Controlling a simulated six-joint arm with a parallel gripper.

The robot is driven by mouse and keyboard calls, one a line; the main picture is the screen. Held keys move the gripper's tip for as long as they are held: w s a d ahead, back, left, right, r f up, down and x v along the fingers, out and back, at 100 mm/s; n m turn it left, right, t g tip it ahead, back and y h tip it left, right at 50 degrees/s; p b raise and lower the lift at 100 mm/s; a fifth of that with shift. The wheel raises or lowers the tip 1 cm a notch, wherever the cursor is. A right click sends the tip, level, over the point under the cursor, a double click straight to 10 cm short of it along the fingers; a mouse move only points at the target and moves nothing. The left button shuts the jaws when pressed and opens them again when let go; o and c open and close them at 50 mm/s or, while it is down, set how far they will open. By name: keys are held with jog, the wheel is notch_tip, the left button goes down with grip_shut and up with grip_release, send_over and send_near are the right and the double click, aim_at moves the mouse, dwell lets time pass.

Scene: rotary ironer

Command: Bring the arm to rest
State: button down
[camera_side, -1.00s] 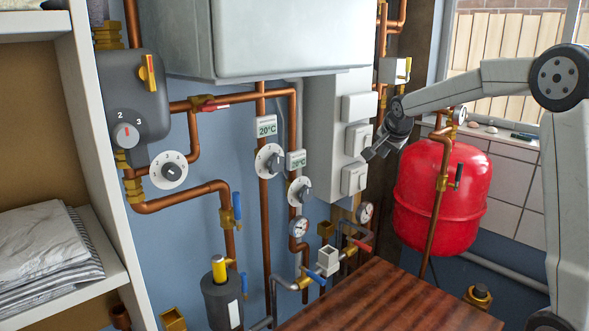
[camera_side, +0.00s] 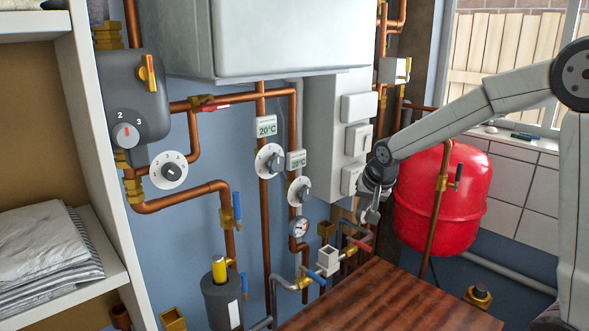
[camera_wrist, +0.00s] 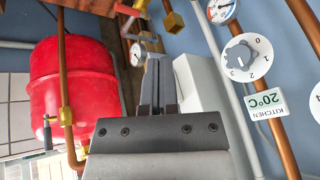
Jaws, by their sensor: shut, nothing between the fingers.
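My gripper (camera_side: 370,214) is shut and empty. In the side view it points down, in front of the lower end of the grey switch box (camera_side: 338,130) and above the far edge of the brown wooden table (camera_side: 390,300). I cannot tell from this view how far it is from the wall. In the wrist view the two fingers of my gripper (camera_wrist: 157,65) lie together, with nothing between them. My arm reaches in from the right edge of the side view.
A red tank (camera_side: 445,200) stands behind my forearm; it also shows in the wrist view (camera_wrist: 75,90). Copper pipes, dials (camera_side: 269,160) and blue-handled valves cover the wall. Shelves with folded cloth (camera_side: 45,255) stand at left. The visible tabletop is clear.

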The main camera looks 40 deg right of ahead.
jog(key=s+a+f+n+g+y, duration=0.1)
jog(key=s+a+f+n, duration=0.3)
jog(key=s+a, duration=0.3)
jog(key=s+a+f+n+g+y, duration=0.1)
jog(key=s+a+f+n, duration=0.4)
jog(key=s, duration=0.3)
jog(key=shift+a+f+n+g, duration=0.3)
jog(key=shift+a+f, duration=0.35)
jog(key=shift+a, duration=0.2)
jog(key=shift+w, duration=0.1)
